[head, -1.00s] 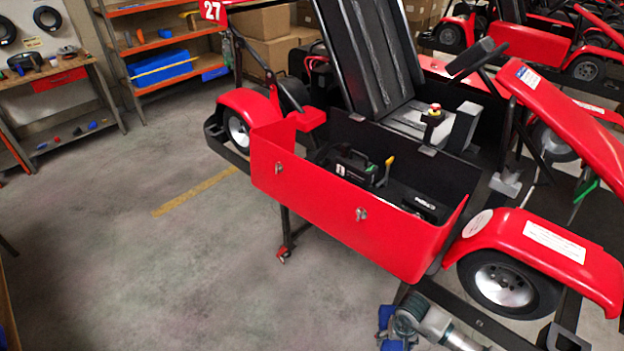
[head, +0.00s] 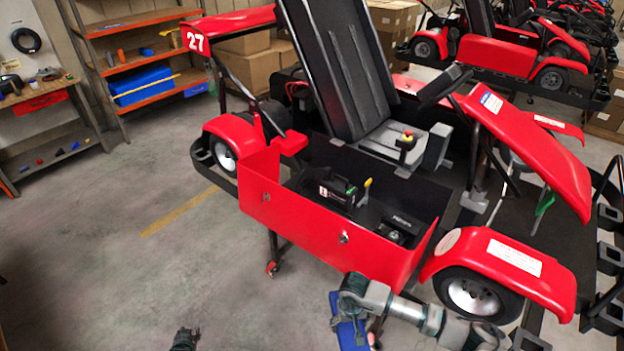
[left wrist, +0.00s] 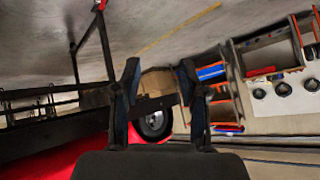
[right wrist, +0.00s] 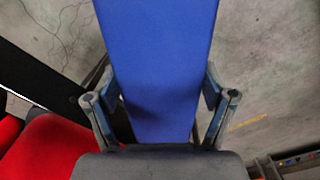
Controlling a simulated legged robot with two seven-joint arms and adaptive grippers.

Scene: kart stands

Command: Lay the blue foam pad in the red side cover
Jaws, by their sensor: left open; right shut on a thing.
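The red side cover (head: 300,228) is mounted on the near side of the kart and shows as an open-topped box. A black battery-like unit and other black parts sit inside it. The blue foam pad (right wrist: 160,50) is held by my right gripper (right wrist: 158,95), with one finger on each side of it. In the head view the pad (head: 350,334) hangs at my right gripper (head: 350,310), in front of and below the cover's near right corner, apart from it. My left gripper (left wrist: 158,78) is open and empty; it shows at the bottom edge of the head view (head: 185,338).
The kart's front wheel (head: 474,296) and red fender (head: 500,265) stand right of the cover. A black seat (head: 345,60) rises behind it. A shelf with a blue bin (head: 142,85) and a workbench (head: 45,150) stand at the back left. The floor on the left is clear.

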